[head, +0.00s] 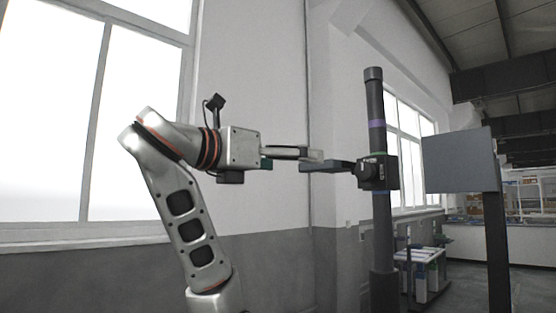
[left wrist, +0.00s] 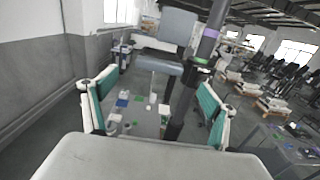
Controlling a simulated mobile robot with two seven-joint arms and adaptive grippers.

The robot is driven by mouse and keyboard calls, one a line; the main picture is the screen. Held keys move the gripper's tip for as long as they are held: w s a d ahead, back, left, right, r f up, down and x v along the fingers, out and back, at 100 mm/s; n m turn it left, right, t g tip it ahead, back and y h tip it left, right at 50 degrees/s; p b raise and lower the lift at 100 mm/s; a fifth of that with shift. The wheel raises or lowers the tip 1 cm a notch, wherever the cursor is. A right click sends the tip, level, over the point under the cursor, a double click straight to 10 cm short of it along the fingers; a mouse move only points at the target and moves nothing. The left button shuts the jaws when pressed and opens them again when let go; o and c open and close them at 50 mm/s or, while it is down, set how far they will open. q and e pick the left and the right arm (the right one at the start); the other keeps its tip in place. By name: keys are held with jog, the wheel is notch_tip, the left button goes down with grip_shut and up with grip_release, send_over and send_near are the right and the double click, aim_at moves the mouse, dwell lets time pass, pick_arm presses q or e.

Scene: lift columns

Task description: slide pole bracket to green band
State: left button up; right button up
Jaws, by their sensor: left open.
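The dark pole (head: 374,95) stands upright right of centre in the head view. The black pole bracket (head: 378,173) sits around it, with a grey arm (head: 325,166) reaching left. A green strip (left wrist: 201,61) shows by the bracket in the left wrist view; I cannot tell whether it is on pole or bracket. A purple band (head: 376,124) is above the bracket and a bluish band (head: 381,193) just below. My left gripper (head: 316,154) is open, its fingers level, tips close to the bracket arm's left end. In the wrist view nothing is clearly gripped between the fingers (left wrist: 155,105).
A grey panel on a post (head: 460,161) stands right of the pole. A low workbench (head: 420,256) is behind, lower right. A wall with windows is behind my left arm. Several benches and small items fill the floor area in the wrist view.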

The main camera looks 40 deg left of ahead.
pick_arm(q)
jog(key=shift+s+a, duration=0.1)
jog(key=shift+s, duration=1.25)
